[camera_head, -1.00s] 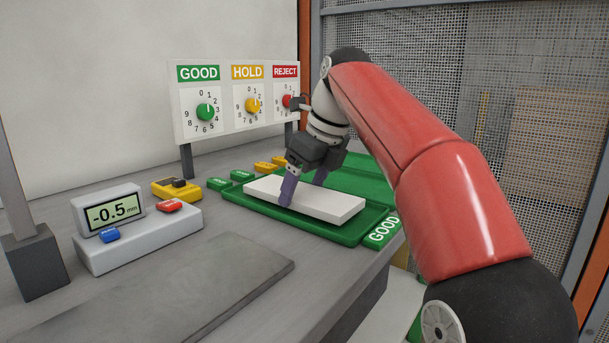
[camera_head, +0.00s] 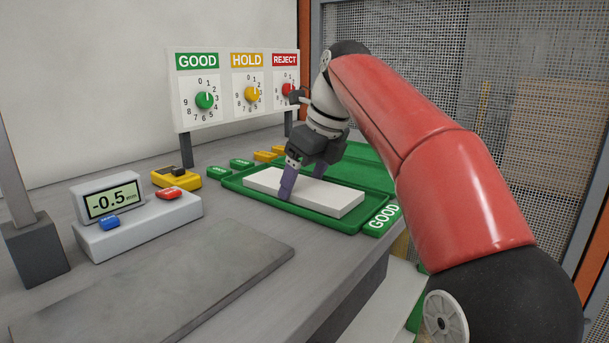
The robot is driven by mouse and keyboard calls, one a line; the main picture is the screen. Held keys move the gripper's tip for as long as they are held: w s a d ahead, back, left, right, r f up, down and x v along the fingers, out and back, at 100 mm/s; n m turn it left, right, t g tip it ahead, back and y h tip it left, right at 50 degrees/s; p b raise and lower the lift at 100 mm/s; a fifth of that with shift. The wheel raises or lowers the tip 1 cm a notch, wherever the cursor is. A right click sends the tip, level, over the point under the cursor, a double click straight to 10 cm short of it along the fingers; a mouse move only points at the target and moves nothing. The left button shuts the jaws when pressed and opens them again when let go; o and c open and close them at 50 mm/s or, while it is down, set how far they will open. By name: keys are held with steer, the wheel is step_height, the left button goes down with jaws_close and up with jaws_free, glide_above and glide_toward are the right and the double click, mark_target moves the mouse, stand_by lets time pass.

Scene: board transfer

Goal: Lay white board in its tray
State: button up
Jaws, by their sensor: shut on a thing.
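The white board (camera_head: 325,194) is a flat, long block at the middle right of the view. It lies low within the rim of the green tray (camera_head: 240,189), which bears a GOOD label (camera_head: 384,217) at its front right corner. I cannot tell whether its underside touches the tray floor all along. My gripper (camera_head: 302,181) is above the board and shut on it, with one purple finger at its near side. The far finger is mostly hidden behind the board and the gripper body.
A gauge box (camera_head: 137,222) reading -0.5 mm stands at the left. A yellow device (camera_head: 176,178) sits behind it. A dial panel (camera_head: 237,90) marked GOOD, HOLD and REJECT stands at the back. Several small green and yellow tags lie behind the tray. A grey plate (camera_head: 155,285) lies in front.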

steer(key=o, duration=1.2)
steer(key=p+v, duration=0.1)
steer(key=v, duration=0.6)
steer(key=shift+d+r, duration=0.1)
steer(key=shift+r, duration=0.15)
steer(key=shift+s, duration=0.2)
